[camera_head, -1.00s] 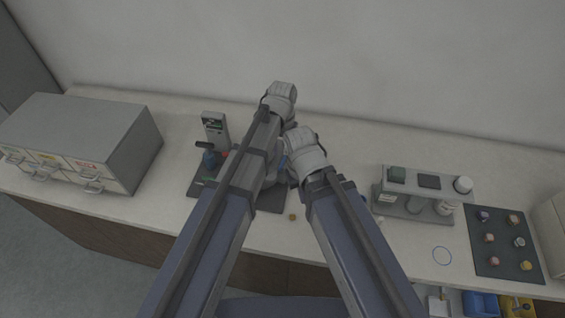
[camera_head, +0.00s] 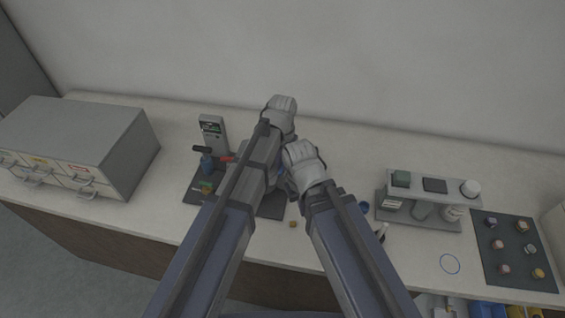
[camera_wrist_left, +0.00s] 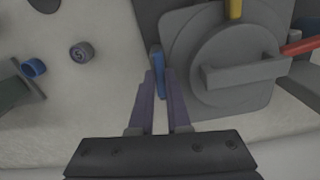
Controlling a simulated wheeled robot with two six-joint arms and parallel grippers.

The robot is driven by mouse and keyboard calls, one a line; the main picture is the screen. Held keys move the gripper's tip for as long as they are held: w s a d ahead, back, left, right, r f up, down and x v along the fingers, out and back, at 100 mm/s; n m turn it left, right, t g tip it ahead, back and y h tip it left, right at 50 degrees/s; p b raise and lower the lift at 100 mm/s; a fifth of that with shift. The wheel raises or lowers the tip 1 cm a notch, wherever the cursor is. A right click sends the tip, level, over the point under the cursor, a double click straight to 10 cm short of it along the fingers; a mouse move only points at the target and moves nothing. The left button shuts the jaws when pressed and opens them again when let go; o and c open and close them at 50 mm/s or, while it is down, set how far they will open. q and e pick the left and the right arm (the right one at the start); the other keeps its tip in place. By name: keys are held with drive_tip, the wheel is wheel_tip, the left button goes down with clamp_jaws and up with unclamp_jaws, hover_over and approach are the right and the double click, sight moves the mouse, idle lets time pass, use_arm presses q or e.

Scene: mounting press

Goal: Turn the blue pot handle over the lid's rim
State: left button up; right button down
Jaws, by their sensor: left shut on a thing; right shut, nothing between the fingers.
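The blue pot handle (camera_wrist_left: 158,60) is a short bar beside the round grey lid (camera_wrist_left: 215,45) in the left wrist view. My left gripper (camera_wrist_left: 160,74) is shut on it; it lies outside the lid's round rim. A grey crossbar tops the lid. A yellow handle (camera_wrist_left: 235,9) and a red handle (camera_wrist_left: 301,46) show at other sides of the lid. In the head view my left gripper (camera_head: 279,115) and arm hide most of the lid. My right gripper (camera_head: 302,163) is close beside, its fingers hidden; it holds nothing visible.
The press column (camera_head: 213,132) stands left of my left arm on a dark mat (camera_head: 271,206). A grey drawer cabinet (camera_head: 75,135) stands at left. A sample rack (camera_head: 428,213) and dark tray (camera_head: 513,258) are at right. A small puck (camera_wrist_left: 81,51) and blue ring (camera_wrist_left: 34,68) lie nearby.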

use_arm(q)
clamp_jaws()
drive_tip(key=m, duration=0.3)
drive_tip(key=shift+m, duration=0.4)
drive_tip(key=m, duration=0.9)
drive_tip(key=shift+m, duration=2.5)
